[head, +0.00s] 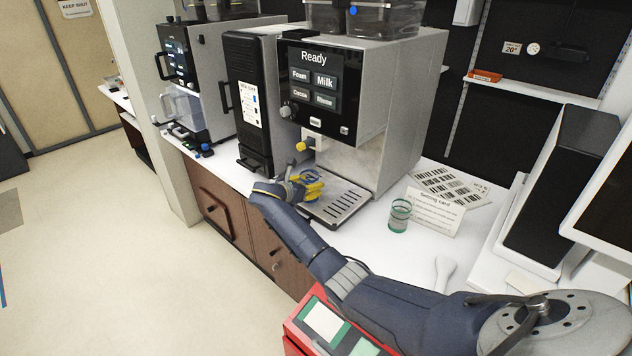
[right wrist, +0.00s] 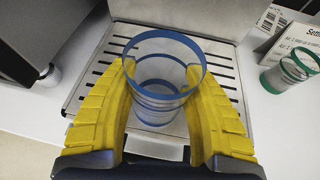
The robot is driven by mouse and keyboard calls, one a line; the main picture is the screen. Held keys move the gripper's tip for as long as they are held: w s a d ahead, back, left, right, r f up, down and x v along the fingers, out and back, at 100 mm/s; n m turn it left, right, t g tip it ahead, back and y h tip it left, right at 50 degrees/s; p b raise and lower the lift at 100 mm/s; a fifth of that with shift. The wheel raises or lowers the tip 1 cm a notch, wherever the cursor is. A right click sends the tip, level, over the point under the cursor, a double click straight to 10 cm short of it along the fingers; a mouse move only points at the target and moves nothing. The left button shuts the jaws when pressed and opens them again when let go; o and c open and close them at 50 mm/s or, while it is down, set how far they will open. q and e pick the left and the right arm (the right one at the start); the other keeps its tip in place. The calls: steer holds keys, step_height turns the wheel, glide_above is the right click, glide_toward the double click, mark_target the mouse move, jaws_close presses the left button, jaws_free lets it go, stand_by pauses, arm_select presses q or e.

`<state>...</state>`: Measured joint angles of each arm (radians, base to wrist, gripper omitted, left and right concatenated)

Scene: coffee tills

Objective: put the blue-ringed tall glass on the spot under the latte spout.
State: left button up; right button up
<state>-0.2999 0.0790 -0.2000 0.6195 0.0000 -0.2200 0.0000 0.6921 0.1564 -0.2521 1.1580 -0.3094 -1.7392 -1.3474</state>
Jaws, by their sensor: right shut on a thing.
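The blue-ringed tall glass (right wrist: 163,85) is between the yellow fingers of my right gripper (right wrist: 160,100) in the right wrist view. The gripper is shut on it, and the glass looks upright over the slotted drip tray (right wrist: 92,68). I cannot tell whether its base touches the tray. In the head view my right gripper (head: 308,185) is at the left part of the drip tray (head: 352,197), below the coffee machine's (head: 345,90) front, and mostly hides the glass. The spout labels are too small to read. My left gripper is not in view.
A green-ringed glass (head: 399,216) stands on the counter right of the tray, beside a white card (head: 436,212) with printed text. Barcode sheets (head: 450,185) lie behind it. A black unit (head: 250,100) stands close left of the machine.

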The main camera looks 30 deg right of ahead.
mark_target(304, 183)
steer(key=shift+w+d, duration=0.25)
steer(key=shift+d, duration=0.4)
steer(key=shift+w+d, duration=0.3)
steer(key=shift+d, duration=0.3)
steer(key=shift+w+d, duration=0.25)
steer(key=shift+d, duration=0.4)
steer(key=shift+a+f, duration=0.1)
steer(key=shift+f, duration=0.15)
steer(key=o, duration=1.2)
steer(key=shift+c, duration=0.2)
steer(key=v, duration=1.2)
steer(key=shift+r, duration=0.25)
